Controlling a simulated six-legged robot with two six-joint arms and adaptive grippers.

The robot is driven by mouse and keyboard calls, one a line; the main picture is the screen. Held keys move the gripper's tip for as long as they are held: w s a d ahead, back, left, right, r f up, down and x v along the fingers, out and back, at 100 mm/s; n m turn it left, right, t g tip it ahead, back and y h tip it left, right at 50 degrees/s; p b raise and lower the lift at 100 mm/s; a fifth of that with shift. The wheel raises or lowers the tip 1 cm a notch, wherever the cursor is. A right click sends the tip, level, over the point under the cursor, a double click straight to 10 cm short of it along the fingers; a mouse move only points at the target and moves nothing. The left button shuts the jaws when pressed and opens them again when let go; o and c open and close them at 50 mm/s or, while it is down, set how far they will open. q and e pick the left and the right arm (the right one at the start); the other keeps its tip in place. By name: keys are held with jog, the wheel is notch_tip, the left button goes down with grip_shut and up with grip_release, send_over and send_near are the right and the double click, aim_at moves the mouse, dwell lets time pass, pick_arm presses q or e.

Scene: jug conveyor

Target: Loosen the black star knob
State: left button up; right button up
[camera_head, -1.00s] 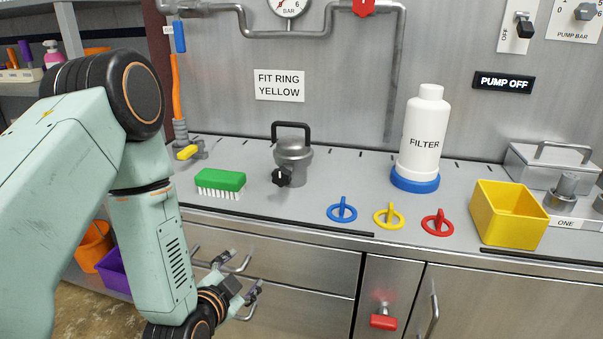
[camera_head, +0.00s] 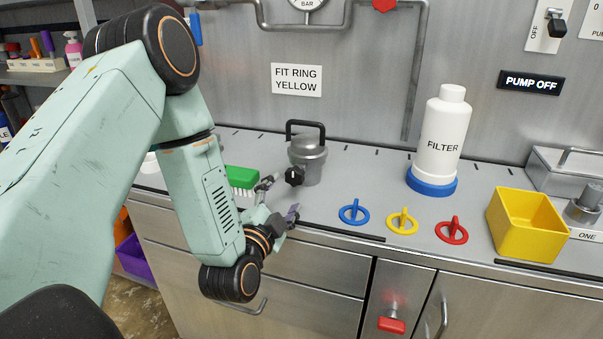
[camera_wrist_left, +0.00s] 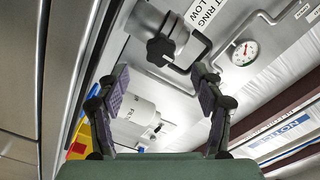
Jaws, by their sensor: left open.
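The black star knob (camera_head: 293,176) sits on the front of a grey metal housing (camera_head: 308,160) with a black handle on top, standing on the counter. In the left wrist view the knob (camera_wrist_left: 160,51) is above the middle, beyond the fingertips. My left gripper (camera_head: 281,198) is open and empty, just below and in front of the knob, apart from it. In the left wrist view its two fingers (camera_wrist_left: 160,78) are spread wide on either side of the knob. My right gripper is not in view.
A green brush (camera_head: 241,177) lies behind my left gripper. Blue (camera_head: 354,213), yellow (camera_head: 402,222) and red (camera_head: 451,231) rings lie to the right, near the counter's front edge. A white filter bottle (camera_head: 441,140) and a yellow bin (camera_head: 527,226) stand further right.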

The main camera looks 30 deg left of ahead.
aim_at(294, 178)
pick_arm(q)
jog(key=shift+w+a, duration=0.2)
jog(key=shift+w, duration=0.05)
jog(key=shift+w+r, duration=0.1)
jog(key=shift+w, duration=0.35)
jog(key=x, duration=0.6)
jog(key=shift+w+b, duration=0.35)
jog(key=shift+d+r, duration=0.1)
jog(key=shift+w, duration=0.1)
jog(key=shift+c, duration=1.4)
jog(key=c, duration=0.9)
